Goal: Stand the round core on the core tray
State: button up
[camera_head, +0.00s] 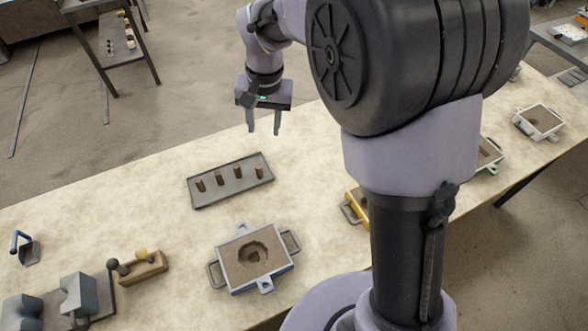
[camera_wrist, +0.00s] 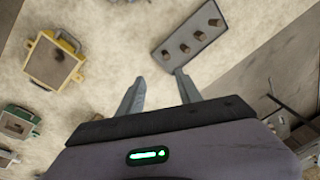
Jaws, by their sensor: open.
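The dark grey core tray (camera_head: 232,190) lies flat on the long table, left of centre in the head view. Several small brown cylinders (camera_head: 220,179) stand upright on it in a row. I cannot tell which of them, if any, is the round core. My gripper (camera_head: 264,131) is open and empty, pointing down above the table beyond the tray's far right end. In the wrist view the tray (camera_wrist: 188,30) with its cylinders (camera_wrist: 184,48) shows past the spread fingers (camera_wrist: 158,78), apart from them.
A grey mould box (camera_head: 229,267) with a hollow in its sand stands in front of the tray. A yellow mould box (camera_head: 352,207) is partly hidden behind my arm. A wooden block (camera_head: 145,270) with round-headed tools and grey blocks (camera_head: 78,294) lie at left.

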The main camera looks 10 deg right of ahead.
jog(key=s+d+r+t, duration=0.2)
jog(key=s+d+r, duration=0.1)
jog(key=s+r, duration=0.7)
jog(key=s+d+t+y, duration=0.1)
jog(key=s+t, duration=0.1)
jog(key=s, duration=1.3)
jog(key=shift+f+m, duration=0.3)
jog(key=shift+m, duration=0.1)
jog(key=shift+d, duration=0.1)
